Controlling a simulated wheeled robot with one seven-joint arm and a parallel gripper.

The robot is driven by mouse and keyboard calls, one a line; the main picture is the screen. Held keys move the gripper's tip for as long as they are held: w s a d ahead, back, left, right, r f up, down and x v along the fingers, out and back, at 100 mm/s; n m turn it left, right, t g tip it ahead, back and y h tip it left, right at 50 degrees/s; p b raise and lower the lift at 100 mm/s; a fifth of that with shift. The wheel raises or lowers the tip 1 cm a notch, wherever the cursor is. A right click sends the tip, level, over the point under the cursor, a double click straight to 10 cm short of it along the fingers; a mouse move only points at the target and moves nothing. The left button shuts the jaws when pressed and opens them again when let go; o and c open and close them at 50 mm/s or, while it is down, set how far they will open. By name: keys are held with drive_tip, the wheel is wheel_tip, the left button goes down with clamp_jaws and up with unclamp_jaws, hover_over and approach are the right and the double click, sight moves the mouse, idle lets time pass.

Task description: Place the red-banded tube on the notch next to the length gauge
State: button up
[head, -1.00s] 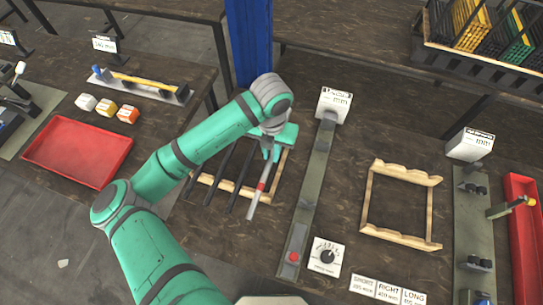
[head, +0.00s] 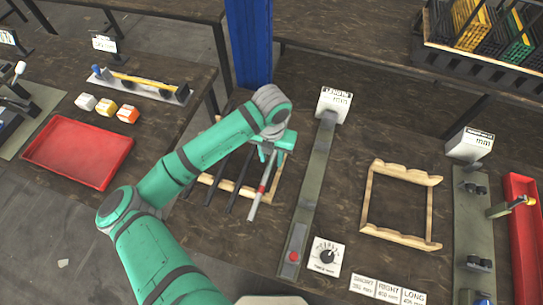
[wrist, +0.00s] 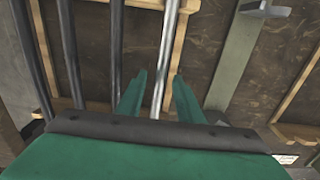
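My gripper (head: 266,155) is over the far part of this tube. In the wrist view my gripper (wrist: 160,88) has its two fingers apart, one on each side of a light tube (wrist: 165,65), with gaps visible. The length gauge (head: 318,170) is a long grey-green bar with a display, right of the rack. The fingertips' height against the tube is hard to judge.
An empty wooden notched rack (head: 368,200) stands right of the gauge. A dial card (head: 327,257) and label cards (head: 388,291) lie near the front. A red tray (head: 78,150) is on the left table. A blue post (head: 250,45) rises behind the rack.

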sight(271, 161)
wheel_tip(271, 161, up, 12)
drive_tip(key=shift+r, duration=0.15)
idle(0.5)
drive_tip(key=shift+s, duration=0.1)
idle(0.5)
